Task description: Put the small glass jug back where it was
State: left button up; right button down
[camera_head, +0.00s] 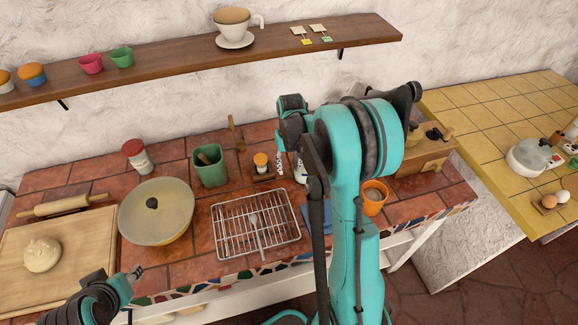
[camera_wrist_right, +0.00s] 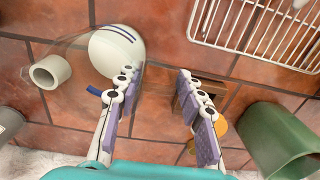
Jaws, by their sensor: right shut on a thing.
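My right gripper (camera_head: 279,163) is low over the back of the tiled counter, beside a small orange-topped jar (camera_head: 261,161). In the right wrist view its pads (camera_wrist_right: 160,100) stand apart with a gap of see-through space between them. They are shut on the small glass jug, whose clear body I can barely make out. Its base and any contact with the counter cannot be told. My left gripper (camera_head: 137,273) is at the counter's front edge, below the lidded pan, with nothing visible in it. Its jaw opening is too small to judge.
The wire rack (camera_head: 230,240) lies in front of my right gripper. A green pot (camera_head: 210,168) stands to the left. In the right wrist view, a white rounded thing with blue stripes (camera_wrist_right: 117,50) and a pale ring-like cup (camera_wrist_right: 50,72) stand close to the fingers.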

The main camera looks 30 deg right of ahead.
jog(key=shift+r, duration=0.1)
jog(key=c, duration=1)
grip_release()
jog(key=shift+f, duration=0.2)
jog(key=shift+o, duration=0.2)
